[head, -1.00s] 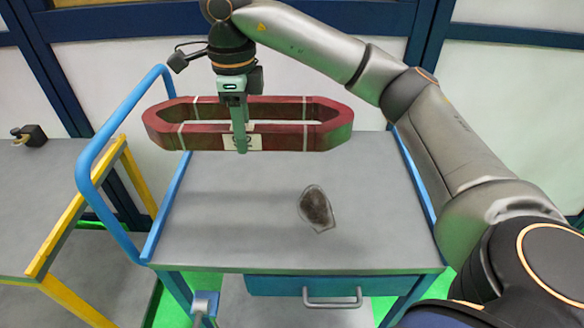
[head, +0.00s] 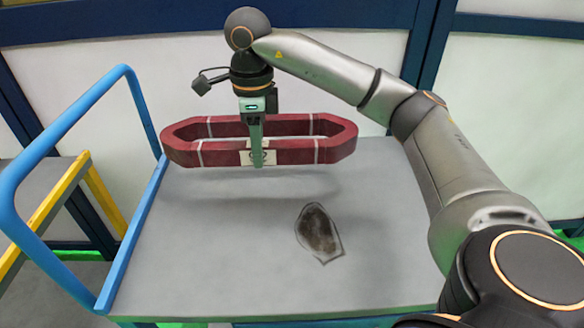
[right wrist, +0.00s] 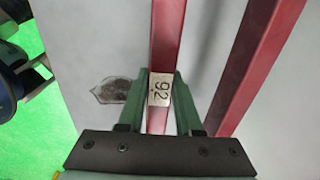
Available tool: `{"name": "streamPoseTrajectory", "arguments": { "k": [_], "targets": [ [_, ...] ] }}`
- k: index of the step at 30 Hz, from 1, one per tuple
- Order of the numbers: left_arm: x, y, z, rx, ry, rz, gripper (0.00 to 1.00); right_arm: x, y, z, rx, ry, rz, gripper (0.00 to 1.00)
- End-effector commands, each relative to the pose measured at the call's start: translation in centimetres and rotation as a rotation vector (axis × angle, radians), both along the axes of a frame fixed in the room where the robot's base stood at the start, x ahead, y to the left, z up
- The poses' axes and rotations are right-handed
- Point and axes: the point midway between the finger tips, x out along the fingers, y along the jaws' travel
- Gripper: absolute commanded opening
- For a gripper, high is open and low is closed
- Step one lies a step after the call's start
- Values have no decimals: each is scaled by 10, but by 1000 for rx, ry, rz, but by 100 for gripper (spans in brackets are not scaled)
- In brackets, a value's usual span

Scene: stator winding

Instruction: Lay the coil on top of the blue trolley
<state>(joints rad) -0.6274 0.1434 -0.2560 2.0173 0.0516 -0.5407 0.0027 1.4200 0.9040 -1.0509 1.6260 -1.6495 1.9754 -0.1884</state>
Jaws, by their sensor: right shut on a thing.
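The coil (head: 210,157) is a dark red, elongated hexagonal ring with white bands and a white label. It hangs level above the far part of the blue trolley's grey top (head: 200,235), with its shadow on the surface below. My right gripper (head: 257,160) points down and is shut on the near long side of the coil, at the label. My left gripper is not in view.
A dark brown stain or patch (head: 319,232) lies on the trolley top, right of centre. The trolley's blue handle rail (head: 75,125) rises at the left. A yellow-edged grey table (head: 40,215) stands beyond it. The rest of the top is clear.

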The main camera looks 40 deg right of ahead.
Motion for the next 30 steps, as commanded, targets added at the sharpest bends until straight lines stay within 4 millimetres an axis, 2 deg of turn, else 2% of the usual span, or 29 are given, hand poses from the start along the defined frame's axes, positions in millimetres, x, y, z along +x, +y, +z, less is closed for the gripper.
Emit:
{"name": "streamPoseTrajectory", "arguments": {
  "k": [1, 4, 6, 12, 21, 26, 30],
  "targets": [
    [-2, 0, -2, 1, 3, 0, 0, -2, -13, -4, -1, -4, -6, 0],
    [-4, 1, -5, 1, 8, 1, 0, -5, -34, -14, -1, -4, -6, 0],
    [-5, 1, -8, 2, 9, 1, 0, -6, -43, -29, -1, -3, -3, 0],
    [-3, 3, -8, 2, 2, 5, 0, -8, -64, -54, 0, -5, 0, 0],
    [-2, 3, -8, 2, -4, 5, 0, -10, -80, -74, 0, -4, -2, 0],
    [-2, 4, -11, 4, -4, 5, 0, -10, -78, -95, 0, -4, 1, 0],
    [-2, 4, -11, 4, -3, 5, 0, -10, -78, -101, 0, -6, 1, 0]
  ]
}}
